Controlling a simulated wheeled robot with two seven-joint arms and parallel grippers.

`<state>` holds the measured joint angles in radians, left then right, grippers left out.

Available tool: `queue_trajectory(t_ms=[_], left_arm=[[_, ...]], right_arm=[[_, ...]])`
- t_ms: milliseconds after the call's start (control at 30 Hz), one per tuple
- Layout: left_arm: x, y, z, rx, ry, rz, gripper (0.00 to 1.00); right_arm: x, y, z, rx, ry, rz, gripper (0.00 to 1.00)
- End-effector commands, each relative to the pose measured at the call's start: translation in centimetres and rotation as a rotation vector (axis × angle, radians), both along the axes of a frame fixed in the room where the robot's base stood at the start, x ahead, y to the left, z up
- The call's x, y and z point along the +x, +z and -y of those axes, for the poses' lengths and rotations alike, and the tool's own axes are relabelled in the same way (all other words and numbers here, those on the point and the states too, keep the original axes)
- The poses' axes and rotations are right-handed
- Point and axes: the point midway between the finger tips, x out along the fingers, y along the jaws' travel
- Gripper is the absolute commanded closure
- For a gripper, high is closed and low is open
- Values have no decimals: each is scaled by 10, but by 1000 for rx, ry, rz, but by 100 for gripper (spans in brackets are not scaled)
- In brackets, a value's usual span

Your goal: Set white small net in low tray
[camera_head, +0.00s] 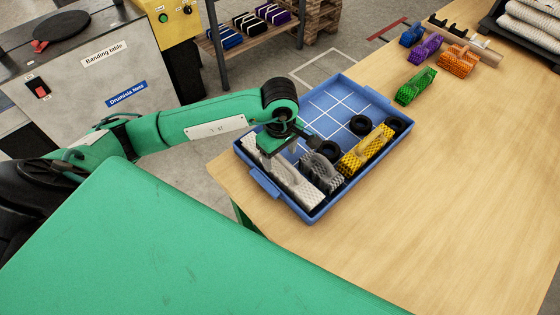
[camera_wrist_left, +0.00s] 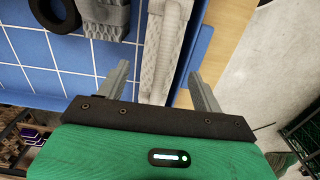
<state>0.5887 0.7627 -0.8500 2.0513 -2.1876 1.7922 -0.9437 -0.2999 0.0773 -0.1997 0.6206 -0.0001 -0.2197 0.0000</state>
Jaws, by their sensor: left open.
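A long white net (camera_head: 290,180) lies in the low blue tray (camera_head: 262,180), along its left wall; in the left wrist view the white net (camera_wrist_left: 165,45) lies lengthwise beside the tray's wall (camera_wrist_left: 200,52). My left gripper (camera_head: 285,150) is over the tray at that net. It is open, with one finger on each side of the white net in the left wrist view (camera_wrist_left: 160,88); I cannot tell whether they touch it. The gripper hides part of the net in the head view. My right gripper is not in view.
The tray also holds a grey net (camera_head: 321,173), a yellow net (camera_head: 366,150) and black rings (camera_head: 360,125). Green (camera_head: 415,86), purple (camera_head: 426,48), blue (camera_head: 412,34) and orange (camera_head: 457,62) nets lie at the table's back. The wooden table (camera_head: 450,190) is clear right of the tray.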

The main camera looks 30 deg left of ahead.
Motion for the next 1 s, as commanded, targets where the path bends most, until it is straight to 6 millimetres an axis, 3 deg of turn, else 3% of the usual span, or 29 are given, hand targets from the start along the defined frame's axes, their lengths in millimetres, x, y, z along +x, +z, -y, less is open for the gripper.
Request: queue_trajectory(t_ms=[200, 400, 600, 1000], left_arm=[[1, 44, 0, 0, -2, 4, 33], [1, 73, 0, 0, 0, 2, 33], [0, 84, 0, 0, 1, 0, 33], [0, 85, 0, 0, 0, -1, 33]], right_arm=[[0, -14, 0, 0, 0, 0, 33], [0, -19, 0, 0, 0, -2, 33], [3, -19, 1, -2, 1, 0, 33], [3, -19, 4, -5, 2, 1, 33]])
